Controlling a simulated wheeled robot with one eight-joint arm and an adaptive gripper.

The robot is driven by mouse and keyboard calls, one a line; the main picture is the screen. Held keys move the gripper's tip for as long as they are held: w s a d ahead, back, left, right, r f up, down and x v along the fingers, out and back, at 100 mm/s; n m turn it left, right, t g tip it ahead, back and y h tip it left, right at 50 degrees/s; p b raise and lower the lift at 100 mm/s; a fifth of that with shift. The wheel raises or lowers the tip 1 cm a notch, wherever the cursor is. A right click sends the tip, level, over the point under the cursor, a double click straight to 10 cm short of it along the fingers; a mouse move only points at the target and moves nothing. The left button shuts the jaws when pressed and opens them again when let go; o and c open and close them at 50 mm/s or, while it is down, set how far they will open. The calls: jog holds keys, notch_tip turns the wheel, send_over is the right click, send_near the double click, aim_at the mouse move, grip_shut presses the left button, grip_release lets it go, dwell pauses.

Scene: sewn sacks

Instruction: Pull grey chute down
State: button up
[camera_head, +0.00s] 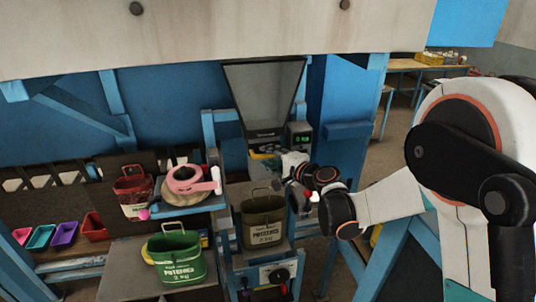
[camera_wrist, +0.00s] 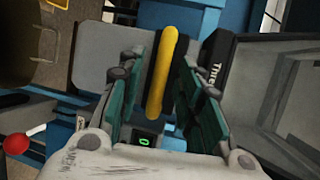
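The grey chute (camera_head: 265,92) is a dark, wide-topped funnel in front of the blue frame in the head view. Its dark grey body (camera_wrist: 285,75) with white lettering fills the right of the wrist view. A yellow bar handle (camera_wrist: 163,75) lies lengthwise between the fingers of my gripper (camera_wrist: 157,62). The green-padded fingers stand apart, with a visible gap on the left side of the handle. In the head view my gripper (camera_head: 288,164) is at the chute's lower end and partly hides it.
A brown sack-like bucket (camera_head: 262,222) stands just below my gripper. A green potato bucket (camera_head: 176,258) stands lower left. A pink ring-shaped item (camera_head: 187,178) and a red bucket (camera_head: 134,183) are on the left. A small display box (camera_head: 300,133) is beside the chute.

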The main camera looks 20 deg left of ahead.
jog(key=shift+x, duration=0.8)
jog(key=shift+c, duration=0.3)
grip_shut()
notch_tip(320, 180, down, 16)
jog(key=b, duration=1.4)
jog(key=shift+f, duration=0.25)
jog(key=shift+s, duration=0.1)
jog(key=shift+o, duration=0.3)
grip_release()
jog(key=shift+f, duration=0.1)
